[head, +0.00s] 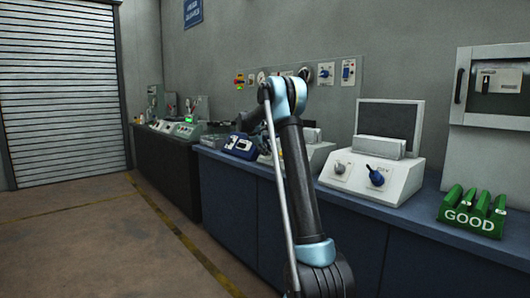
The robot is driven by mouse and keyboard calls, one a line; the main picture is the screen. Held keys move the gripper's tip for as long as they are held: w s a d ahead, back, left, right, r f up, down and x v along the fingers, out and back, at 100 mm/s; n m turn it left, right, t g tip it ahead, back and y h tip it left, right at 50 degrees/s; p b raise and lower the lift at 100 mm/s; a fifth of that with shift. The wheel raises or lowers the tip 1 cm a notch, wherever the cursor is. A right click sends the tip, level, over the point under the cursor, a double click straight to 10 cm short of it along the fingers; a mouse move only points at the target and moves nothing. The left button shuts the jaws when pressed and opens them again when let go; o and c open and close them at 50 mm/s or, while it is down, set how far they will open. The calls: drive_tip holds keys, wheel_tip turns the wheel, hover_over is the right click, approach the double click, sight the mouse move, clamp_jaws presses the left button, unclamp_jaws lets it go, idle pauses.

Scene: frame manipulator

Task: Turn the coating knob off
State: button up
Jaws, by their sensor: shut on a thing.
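A white console (398,184) on the blue bench has a small pale knob (340,168) and a larger blue knob (376,176) on its sloped front. The lettering by the knobs is too small to read, so I cannot tell which knob is the coating knob. A second pale machine (318,155) stands to its left, and my arm hides much of its front. My arm rises in the middle of the view and bends away toward the bench.
A blue device (240,146) sits left of my arm. A green GOOD rack (472,213) stands on the right of the bench, below a wall cabinet (490,85). A wall panel (325,75) carries switches. The floor at left is clear up to the shutter (65,90).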

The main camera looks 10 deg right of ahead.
drive_tip(key=shift+n, duration=0.3)
drive_tip(key=n, duration=0.2)
drive_tip(key=shift+n+g, duration=0.3)
drive_tip(key=shift+g, duration=0.1)
drive_tip(key=n, duration=0.3)
drive_tip(key=shift+w+a+g, duration=0.1)
drive_tip(key=shift+g, duration=0.3)
drive_tip(key=n+g+h, duration=0.1)
drive_tip(key=n, duration=0.5)
drive_tip(key=shift+w+a, duration=0.1)
drive_tip(key=shift+n, duration=0.3)
drive_tip(key=o, duration=1)
drive_tip(key=shift+o, duration=0.2)
drive_tip(key=shift+r, duration=0.1)
drive_tip(key=v, duration=1.1)
drive_tip(key=shift+a+r, duration=0.15)
drive_tip(key=shift+a, duration=0.3)
